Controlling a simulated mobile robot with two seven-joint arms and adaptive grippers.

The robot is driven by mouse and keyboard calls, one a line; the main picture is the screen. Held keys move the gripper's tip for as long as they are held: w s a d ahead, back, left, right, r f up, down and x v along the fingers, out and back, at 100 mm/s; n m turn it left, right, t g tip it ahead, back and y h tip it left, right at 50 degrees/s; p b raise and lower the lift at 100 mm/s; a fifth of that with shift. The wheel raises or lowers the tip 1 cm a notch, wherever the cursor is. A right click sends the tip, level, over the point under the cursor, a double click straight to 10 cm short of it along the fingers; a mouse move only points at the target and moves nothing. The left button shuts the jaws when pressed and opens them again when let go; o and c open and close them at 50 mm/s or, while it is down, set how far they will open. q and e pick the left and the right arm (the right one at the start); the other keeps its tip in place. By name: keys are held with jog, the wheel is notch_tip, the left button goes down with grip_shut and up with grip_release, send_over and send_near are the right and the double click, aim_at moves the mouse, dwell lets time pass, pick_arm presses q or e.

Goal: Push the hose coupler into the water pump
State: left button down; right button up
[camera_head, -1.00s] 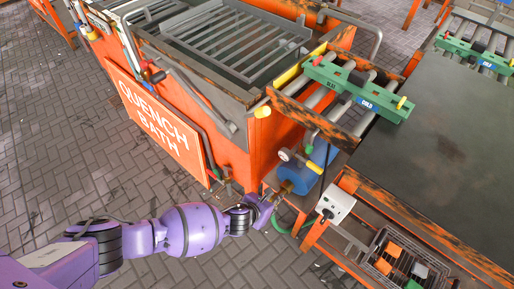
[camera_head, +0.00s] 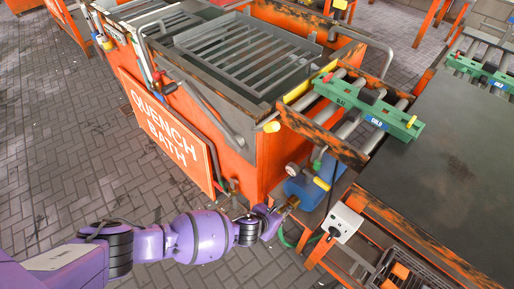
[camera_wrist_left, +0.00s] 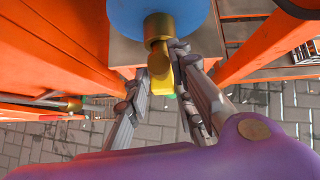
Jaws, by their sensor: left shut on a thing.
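The water pump (camera_head: 301,187) is a blue cylinder low beside the orange quench bath; its rounded blue end fills the top of the left wrist view (camera_wrist_left: 192,14). A brass port (camera_wrist_left: 157,25) sticks out of that end. The brass hose coupler (camera_wrist_left: 159,60) is in line with the port and appears to touch it; whether it is seated inside I cannot tell. My left gripper (camera_head: 281,211) is shut on the coupler, its two grey fingers on either side in the wrist view (camera_wrist_left: 161,68). My right gripper is not in view.
A green hose (camera_head: 286,238) hangs below the gripper. The quench bath (camera_head: 245,150) stands to the left of the pump, and an orange-framed bench (camera_head: 455,170) with a white socket box (camera_head: 344,220) to the right. A round gauge (camera_head: 292,170) sits above the pump.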

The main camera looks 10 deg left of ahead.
pick_arm(q)
jog(key=shift+w+d+r, duration=0.15)
jog(key=shift+w+d, duration=0.2)
jog(key=shift+w, duration=0.15)
jog(key=shift+w+d+r, duration=0.15)
jog(key=shift+w+d, duration=0.15)
jog(key=shift+w, duration=0.2)
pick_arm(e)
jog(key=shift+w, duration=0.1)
pick_arm(q)
jog(key=c, duration=1.4)
grip_release()
jog(key=shift+c, duration=0.2)
jog(key=shift+o, duration=0.5)
jog(key=o, duration=0.4)
jog(key=shift+s+a, duration=0.1)
jog(key=s+a+p, duration=0.2)
jog(key=s+a, duration=0.2)
jog(key=s, duration=0.1)
jog(key=shift+s, duration=0.3)
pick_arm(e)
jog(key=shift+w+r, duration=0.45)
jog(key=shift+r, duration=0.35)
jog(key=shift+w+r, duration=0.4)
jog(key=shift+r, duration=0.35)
pick_arm(q)
jog(key=shift+f, duration=0.1)
